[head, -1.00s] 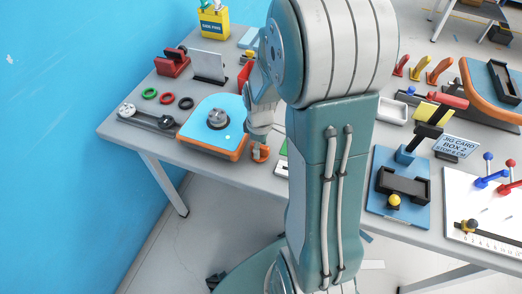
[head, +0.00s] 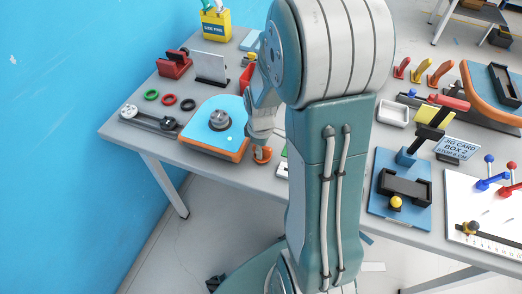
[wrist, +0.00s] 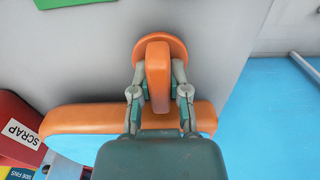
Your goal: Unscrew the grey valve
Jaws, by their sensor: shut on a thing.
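The grey valve (head: 219,119) is a round knob seated on top of a blue board with an orange side wall (head: 213,142), at the left of the table in the head view. My gripper (wrist: 159,95) is shut on an orange tool (wrist: 158,70) with an upright grip and a round disc end. One finger lies on each side of the grip. In the head view the orange tool (head: 262,155) is just right of the board's near right corner, apart from the valve. The valve is not visible in the wrist view, where the board's orange wall (wrist: 75,118) shows below.
Green, red and black rings (head: 169,99) and a dark bar fixture (head: 150,119) lie left of the board. A red SCRAP bin (wrist: 20,125) is close by in the wrist view. A blue jig (head: 400,205) stands at the right.

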